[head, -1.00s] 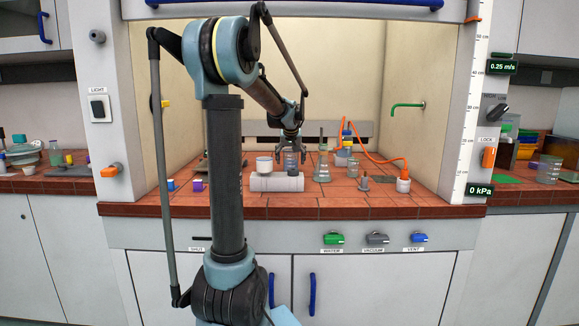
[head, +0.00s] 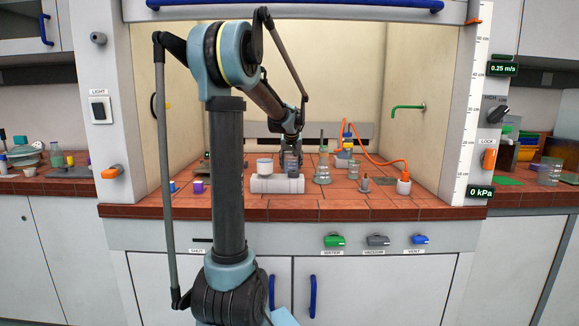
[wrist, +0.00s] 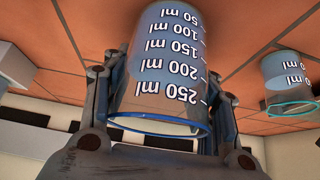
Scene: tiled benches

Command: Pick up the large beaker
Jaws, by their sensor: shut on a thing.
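A clear glass beaker (wrist: 165,75) with white marks up to 250 ml fills the middle of the wrist view, its rim toward my gripper. My gripper (head: 291,158) is shut on it, with a finger on either side of the glass. In the head view the beaker (head: 292,169) is small and partly hidden by the fingers and by the white cylinder in front. It stands upright at the tiled bench; I cannot tell whether its base touches the tiles.
A white horizontal cylinder (head: 277,185) lies just in front, with a white tub (head: 264,166) above it. A conical flask (head: 323,170) stands to the right. A second marked glass vessel (wrist: 290,78) is at the wrist view's right. An orange hose (head: 378,160) runs farther right.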

